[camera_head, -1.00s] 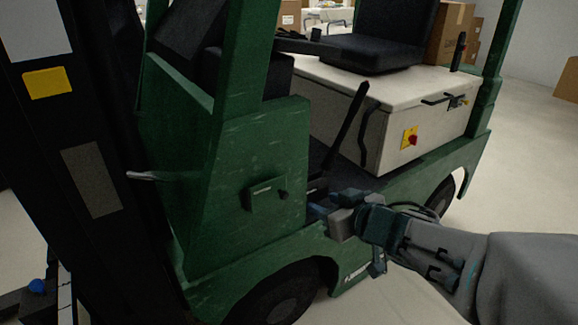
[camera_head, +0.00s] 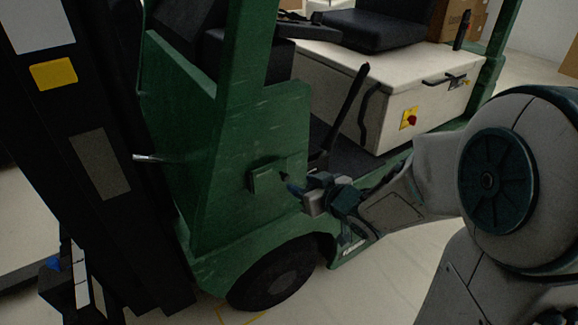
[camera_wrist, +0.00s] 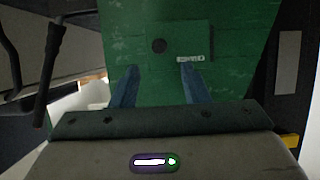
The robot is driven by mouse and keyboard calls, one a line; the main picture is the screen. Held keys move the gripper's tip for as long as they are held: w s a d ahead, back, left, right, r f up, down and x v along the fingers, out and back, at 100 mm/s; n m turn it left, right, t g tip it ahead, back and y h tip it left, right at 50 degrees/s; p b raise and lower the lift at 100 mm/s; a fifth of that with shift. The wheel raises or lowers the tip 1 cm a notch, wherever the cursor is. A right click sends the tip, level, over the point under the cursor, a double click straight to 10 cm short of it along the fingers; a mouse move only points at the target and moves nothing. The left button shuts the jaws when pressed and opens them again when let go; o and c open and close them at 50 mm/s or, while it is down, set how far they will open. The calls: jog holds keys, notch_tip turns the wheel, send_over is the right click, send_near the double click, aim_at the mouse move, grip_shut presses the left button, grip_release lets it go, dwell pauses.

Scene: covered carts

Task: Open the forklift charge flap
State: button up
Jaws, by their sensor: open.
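The charge flap (camera_head: 268,180) is a small green rectangular panel on the forklift's green side (camera_head: 225,160), above the front wheel. It appears closed. The fingertips look close to the flap's lower edge; contact cannot be told.
The front wheel (camera_head: 275,275) is below the flap. A black lever (camera_head: 345,110) rises beside the white seat box (camera_head: 400,85), which has a red knob (camera_head: 411,118). The dark mast (camera_head: 95,150) stands to the left. Open floor (camera_head: 400,270) lies to the right.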

aim_at(287, 178)
jog(key=x, duration=0.6)
jog(key=shift+s+f+b, duration=0.1)
jog(key=shift+b, duration=0.2)
jog(key=shift+w+a+f, duration=0.15)
jog(key=shift+w+a, duration=0.15)
jog(key=shift+w, duration=0.2)
grip_shut()
